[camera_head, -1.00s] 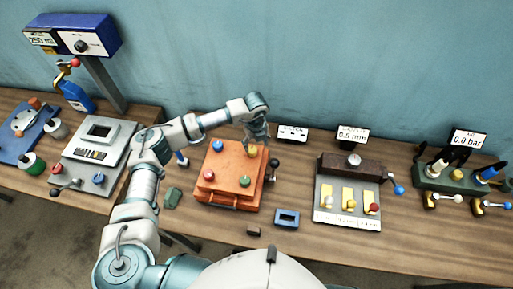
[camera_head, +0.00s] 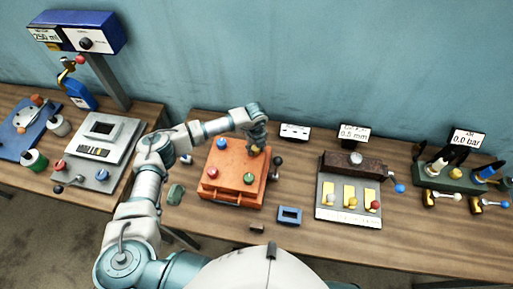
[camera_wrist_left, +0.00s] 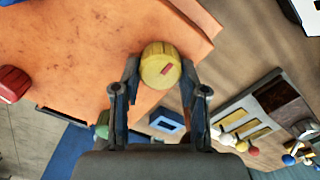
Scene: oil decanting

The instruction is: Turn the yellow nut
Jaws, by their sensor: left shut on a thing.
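The yellow nut (camera_wrist_left: 160,64) is a ribbed round knob with a red mark on its top, at the corner of the orange box (camera_head: 232,187). In the left wrist view it sits between the two fingertips of my left gripper (camera_wrist_left: 160,75), which is shut on it. In the head view my left gripper (camera_head: 257,143) reaches down onto the box's back right corner and mostly hides the yellow nut (camera_head: 255,150). Blue (camera_head: 221,144), red (camera_head: 213,172) and green (camera_head: 249,178) nuts stand on the other corners. My right gripper does not show.
A black-knobbed lever (camera_head: 277,161) stands close to the box's right side. A blue frame (camera_head: 289,215) and a small dark block (camera_head: 256,228) lie in front of it. A grey panel with yellow plates (camera_head: 348,213) stands to the right. Bare wood lies between these.

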